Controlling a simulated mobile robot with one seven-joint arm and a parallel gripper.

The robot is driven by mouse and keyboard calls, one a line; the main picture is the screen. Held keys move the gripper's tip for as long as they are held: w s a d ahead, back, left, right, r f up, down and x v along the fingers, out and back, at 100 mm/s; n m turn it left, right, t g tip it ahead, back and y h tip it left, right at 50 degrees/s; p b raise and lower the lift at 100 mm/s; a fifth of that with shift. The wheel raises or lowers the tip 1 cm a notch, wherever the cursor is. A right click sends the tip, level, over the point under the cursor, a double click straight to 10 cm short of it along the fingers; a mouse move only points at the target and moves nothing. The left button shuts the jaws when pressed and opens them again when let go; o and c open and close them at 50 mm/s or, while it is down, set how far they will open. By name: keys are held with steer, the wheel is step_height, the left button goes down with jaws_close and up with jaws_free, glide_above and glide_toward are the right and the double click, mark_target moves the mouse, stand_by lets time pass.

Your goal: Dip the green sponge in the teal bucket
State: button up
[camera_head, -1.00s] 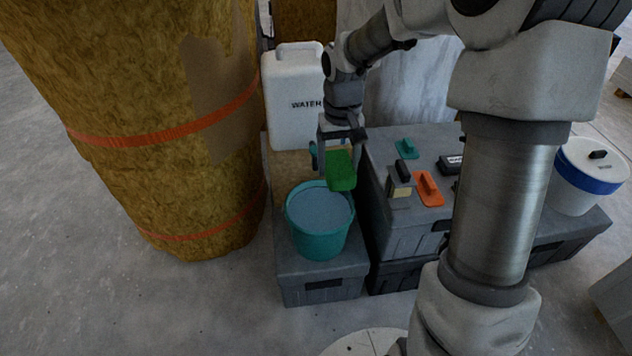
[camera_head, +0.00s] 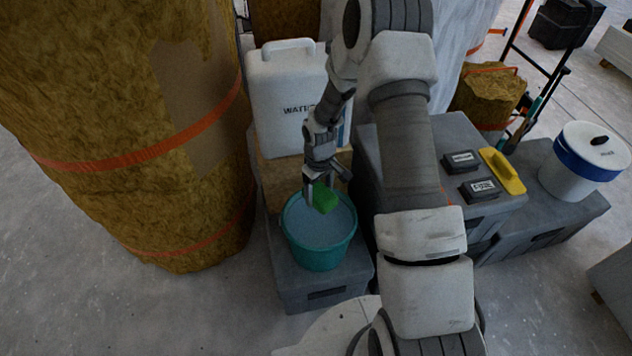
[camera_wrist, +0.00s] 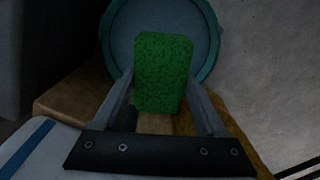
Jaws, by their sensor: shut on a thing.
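The green sponge (camera_head: 325,199) is held in my gripper (camera_head: 322,184), and its fingers are closed on the sponge's sides in the wrist view (camera_wrist: 160,75). The teal bucket (camera_head: 320,255) stands upright on a grey case and holds greyish-blue water (camera_head: 325,228). In the head view the sponge is over the back part of the bucket's opening, near the water. I cannot tell whether it touches the water. In the wrist view the bucket's rim (camera_wrist: 208,60) curves around the far end of the sponge.
A white water canister (camera_head: 290,95) stands behind the bucket. A large strapped insulation roll (camera_head: 150,150) is close on the left. Grey cases on the right carry a yellow float (camera_head: 503,172) and labelled blocks. A white lidded bucket (camera_head: 580,165) stands further right.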

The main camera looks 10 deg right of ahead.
steer(key=shift+w+f, duration=0.1)
steer(key=shift+f, duration=0.35)
step_height(320, 180, down, 10)
steer(key=b, duration=0.7)
steer(key=shift+f+b, duration=0.2)
steer(key=shift+b, duration=0.15)
stand_by(0.3)
steer(key=shift+r+p, duration=3)
steer(key=shift+r, duration=1.35)
steer(key=shift+r, duration=0.1)
